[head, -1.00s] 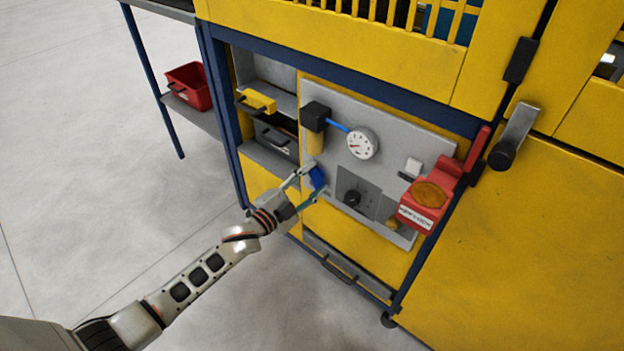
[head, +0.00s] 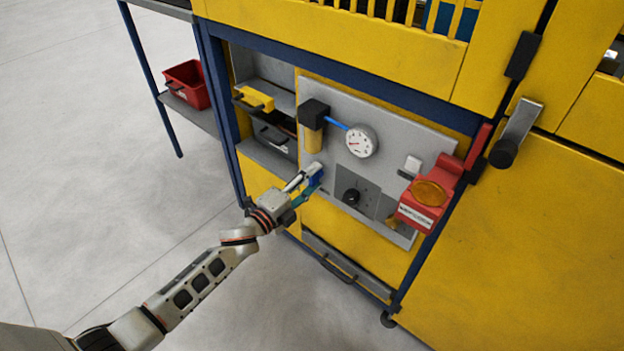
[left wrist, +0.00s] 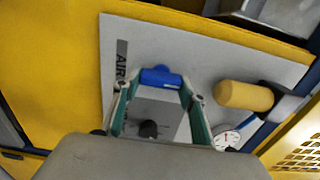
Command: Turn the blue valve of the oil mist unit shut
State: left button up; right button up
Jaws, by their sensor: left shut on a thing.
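The blue valve (head: 316,178) sits at the lower left of the grey panel (head: 390,131). In the left wrist view the blue valve (left wrist: 160,77) shows between the fingertips, beside an "AIR" label. My left gripper (head: 313,181) is at the valve, shut on its handle, with a finger on either side; it also shows in the left wrist view (left wrist: 160,84). The fingers partly hide the valve in the head view. The oil mist unit, a black block with a yellow cylinder (head: 313,138), is above it. My right gripper is not in view.
A round gauge (head: 361,141) joins the unit by a blue tube. A black knob (head: 351,197) and a red lockable switch with a yellow disc (head: 428,192) are to the right. Yellow machine doors surround the panel. The floor at left is clear below a shelf with a red bin (head: 187,85).

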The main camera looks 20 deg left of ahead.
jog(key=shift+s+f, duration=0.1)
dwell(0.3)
pick_arm(q)
jog(key=o, duration=1.1)
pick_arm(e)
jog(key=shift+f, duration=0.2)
pick_arm(q)
jog(key=shift+s+a, duration=0.1)
jog(key=shift+s, duration=0.1)
jog(key=v, duration=1.1)
jog(key=shift+s, duration=0.3)
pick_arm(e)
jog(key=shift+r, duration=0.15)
pick_arm(q)
jog(key=shift+a+r, duration=0.1)
